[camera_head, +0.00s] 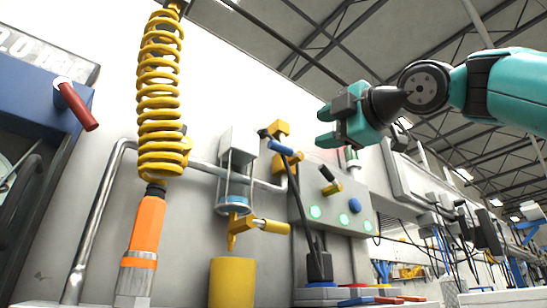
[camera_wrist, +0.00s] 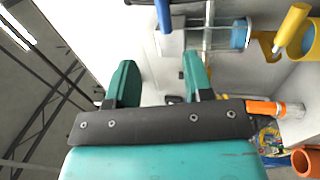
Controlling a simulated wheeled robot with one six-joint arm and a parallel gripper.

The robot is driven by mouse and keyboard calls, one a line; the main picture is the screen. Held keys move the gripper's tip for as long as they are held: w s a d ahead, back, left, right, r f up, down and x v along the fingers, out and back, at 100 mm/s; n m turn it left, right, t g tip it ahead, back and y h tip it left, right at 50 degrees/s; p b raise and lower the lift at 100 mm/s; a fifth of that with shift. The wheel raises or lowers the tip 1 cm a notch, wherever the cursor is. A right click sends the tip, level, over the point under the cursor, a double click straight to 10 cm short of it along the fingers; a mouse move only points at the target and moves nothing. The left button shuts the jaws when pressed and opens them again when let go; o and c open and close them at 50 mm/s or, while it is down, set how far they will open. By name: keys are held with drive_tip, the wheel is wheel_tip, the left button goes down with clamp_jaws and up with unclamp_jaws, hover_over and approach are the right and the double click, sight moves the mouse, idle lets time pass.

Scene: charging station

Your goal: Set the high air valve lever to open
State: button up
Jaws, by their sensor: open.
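A blue-handled valve lever (camera_head: 280,147) sits on a yellow valve body (camera_head: 280,129) on the wall pipe; it appears to be the air valve lever. The handle slopes down to the right. A blue handle (camera_wrist: 163,14), likely the same lever, shows at the top edge of the wrist view, partly cut off. My teal gripper (camera_head: 325,126) is right of the lever, apart from it, with its fingers pointing left. In the wrist view my gripper (camera_wrist: 160,68) has its two fingers spread with nothing between them.
A clear filter cylinder (camera_head: 237,176) hangs left of the valve, above a yellow cylinder (camera_head: 232,283). A yellow coiled hose (camera_head: 160,95) hangs further left. A control box (camera_head: 340,207) with lit green buttons is below my gripper. A red lever (camera_head: 76,106) is at upper left.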

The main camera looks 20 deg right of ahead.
sight(283, 147)
drive_tip(key=p+x, duration=0.8)
drive_tip(key=x, duration=0.6)
drive_tip(key=shift+w+a, duration=0.2)
drive_tip(key=shift+w, duration=0.1)
drive_tip(key=shift+w+a+f, duration=0.1)
drive_tip(key=shift+w+a, duration=0.05)
drive_tip(key=shift+w, duration=0.35)
clamp_jaws()
